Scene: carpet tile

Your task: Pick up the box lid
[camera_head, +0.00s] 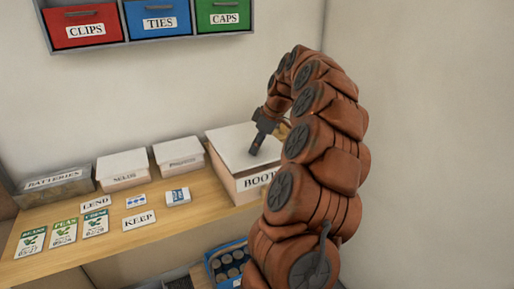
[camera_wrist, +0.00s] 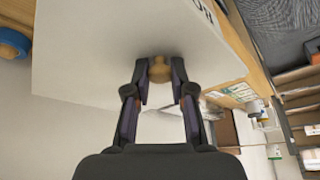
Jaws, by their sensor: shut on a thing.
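The white box lid (camera_head: 232,146) lies over the large box labelled "BOOT…" (camera_head: 252,184) at the right end of the wooden shelf. In the wrist view the pale lid (camera_wrist: 90,60) fills much of the upper middle, with a small round wooden knob (camera_wrist: 160,70) on it. My gripper (camera_head: 257,147) is above the lid in the head view. In the wrist view the fingers of my gripper (camera_wrist: 160,83) are shut on the knob, one on each side. The right part of the box is hidden behind my arm. I see no clear gap between lid and box.
Smaller lidded boxes (camera_head: 122,169) and a grey "BATTERIES" bin (camera_head: 52,187) stand to the left along the shelf. Seed packets and label cards (camera_head: 139,219) lie in front. Red, blue and green drawers (camera_head: 160,23) hang above. A blue crate (camera_head: 213,262) is below.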

